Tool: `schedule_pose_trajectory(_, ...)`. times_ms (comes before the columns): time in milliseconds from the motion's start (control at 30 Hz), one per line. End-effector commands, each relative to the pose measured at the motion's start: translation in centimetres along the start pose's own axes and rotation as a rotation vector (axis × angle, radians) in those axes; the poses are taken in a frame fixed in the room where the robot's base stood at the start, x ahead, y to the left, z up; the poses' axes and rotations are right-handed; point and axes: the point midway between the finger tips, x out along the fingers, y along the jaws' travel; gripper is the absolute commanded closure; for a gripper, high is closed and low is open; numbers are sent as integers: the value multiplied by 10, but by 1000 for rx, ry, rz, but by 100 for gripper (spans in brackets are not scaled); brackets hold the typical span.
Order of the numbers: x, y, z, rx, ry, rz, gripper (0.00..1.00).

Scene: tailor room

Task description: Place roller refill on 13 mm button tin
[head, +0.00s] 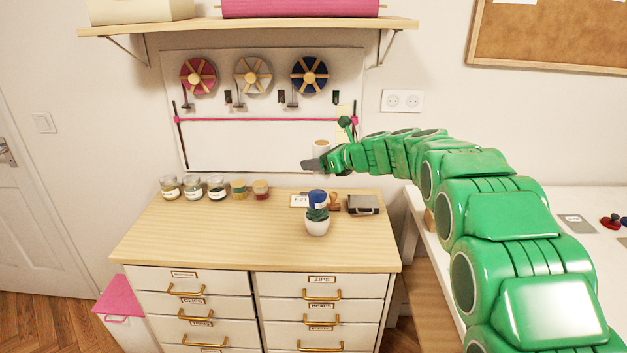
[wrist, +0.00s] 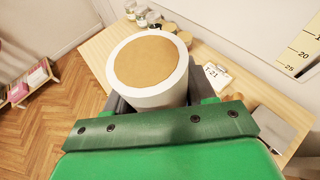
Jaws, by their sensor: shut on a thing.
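My gripper (head: 316,163) is shut on the roller refill (head: 321,147), a short white roll with a tan round top. It holds the roll upright in the air in front of the wall panel, above the back of the drawer cabinet. In the wrist view the roller refill (wrist: 150,68) sits between the dark fingers and hides part of the cabinet top.
On the cabinet top (head: 220,235) a plant in a white pot (head: 317,226) has a blue object (head: 317,197) on it. The front left is clear.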

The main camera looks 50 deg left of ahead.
Motion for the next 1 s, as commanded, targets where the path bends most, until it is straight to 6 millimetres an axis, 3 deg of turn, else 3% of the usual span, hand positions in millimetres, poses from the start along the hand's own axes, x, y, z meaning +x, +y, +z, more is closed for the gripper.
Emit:
schedule_pose_trajectory(200,16,-14,-3,-3,-1,-1,76)
schedule_pose_trajectory(700,55,-39,-35,3,0,0,76)
schedule_pose_trajectory(1000,63,-43,-38,-2,0,-1,76)
